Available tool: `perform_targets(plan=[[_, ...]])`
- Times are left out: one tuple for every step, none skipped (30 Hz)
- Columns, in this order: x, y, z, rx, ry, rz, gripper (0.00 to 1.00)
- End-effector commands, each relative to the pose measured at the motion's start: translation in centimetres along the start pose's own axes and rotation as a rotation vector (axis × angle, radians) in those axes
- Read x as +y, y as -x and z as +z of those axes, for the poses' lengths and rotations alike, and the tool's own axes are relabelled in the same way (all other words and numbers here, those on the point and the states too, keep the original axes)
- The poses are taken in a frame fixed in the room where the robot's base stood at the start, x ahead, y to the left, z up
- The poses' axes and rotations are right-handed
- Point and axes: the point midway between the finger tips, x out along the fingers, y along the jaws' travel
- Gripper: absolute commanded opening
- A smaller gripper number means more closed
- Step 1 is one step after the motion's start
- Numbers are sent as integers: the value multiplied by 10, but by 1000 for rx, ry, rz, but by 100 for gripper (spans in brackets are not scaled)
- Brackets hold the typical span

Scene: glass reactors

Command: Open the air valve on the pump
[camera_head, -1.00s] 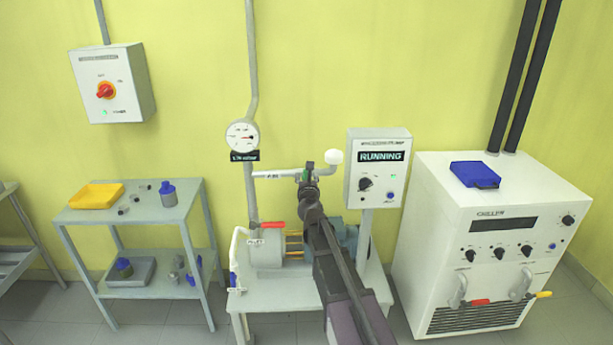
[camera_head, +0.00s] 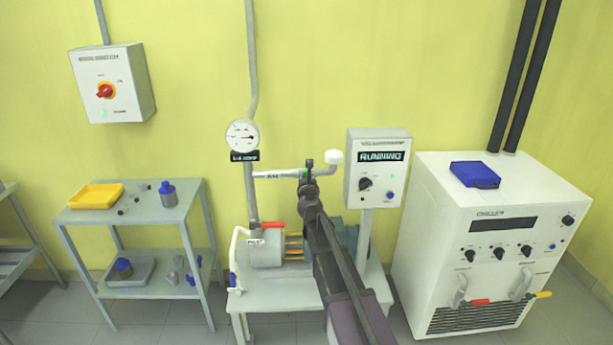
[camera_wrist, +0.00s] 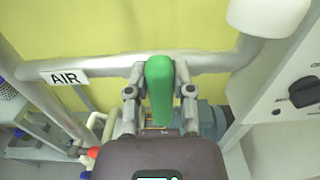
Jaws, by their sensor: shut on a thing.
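The air valve's green handle (camera_wrist: 160,90) sits on a pale horizontal pipe (camera_wrist: 105,66) beside the AIR label (camera_wrist: 65,78). In the wrist view the handle lies crosswise to the pipe. My gripper (camera_wrist: 160,96) is shut on it, one finger on each side. In the head view my gripper (camera_head: 308,184) is at the pipe above the pump (camera_head: 268,250), and only a bit of green shows. My arm hides part of the pump. The pump's control box (camera_head: 377,172) reads RUNNING.
A round gauge (camera_head: 242,136) hangs on the vertical pipe. A red-handled valve (camera_head: 271,225) is lower, by the pump. The chiller (camera_head: 490,250) stands at the right. A grey shelf cart (camera_head: 130,213) stands at the left.

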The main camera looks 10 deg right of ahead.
Motion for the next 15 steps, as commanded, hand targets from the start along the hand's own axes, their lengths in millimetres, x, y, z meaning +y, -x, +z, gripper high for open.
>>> perform_targets(plan=[[-1, -1, 0, 0, 4, -2, 0], [0, -1, 0, 0, 7, -2, 0], [0, -1, 0, 0, 13, -2, 0], [0, -1, 0, 0, 18, -2, 0], [0, -1, 0, 0, 23, -2, 0], [0, -1, 0, 0, 33, -2, 0], [0, -1, 0, 0, 43, -2, 0], [0, -1, 0, 0, 53, -2, 0], [1, -1, 0, 0, 68, -3, 0], [1, -1, 0, 0, 82, -3, 0], [1, -1, 0, 0, 96, -3, 0], [2, -1, 0, 0, 118, -3, 0], [2, -1, 0, 0, 135, -3, 0], [2, -1, 0, 0, 155, -3, 0], [3, -1, -1, 0, 183, -3, 0]])
